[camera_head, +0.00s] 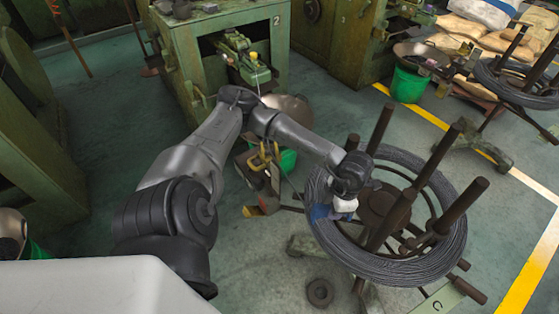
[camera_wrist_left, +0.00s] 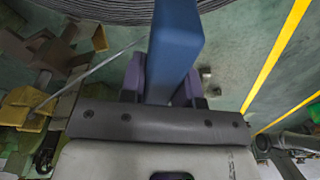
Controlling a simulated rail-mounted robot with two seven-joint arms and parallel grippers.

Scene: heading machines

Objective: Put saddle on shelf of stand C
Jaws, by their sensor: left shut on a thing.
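My left gripper (camera_head: 322,211) is at the left side of the wire coil on stand C, with the hand pointing down. In the left wrist view its purple fingers (camera_wrist_left: 160,85) are shut on a long blue block (camera_wrist_left: 175,45). The block may be the saddle, but I cannot tell. In the head view only a small blue part shows below the white wrist. Stand C (camera_head: 440,303) bears the letter C on a pale plate at its lower right. It has several upright brown posts and carries a grey wire coil (camera_head: 440,262). I cannot make out its shelf clearly. My right gripper is not in view.
Green machine 2 (camera_head: 190,60) stands at the back. Yellow hooked parts (camera_head: 262,156) are left of the coil. A dark ring (camera_head: 320,292) lies on the floor. Another coil stand (camera_head: 520,85) is at the far right. Floor beside the yellow line (camera_head: 525,280) is clear.

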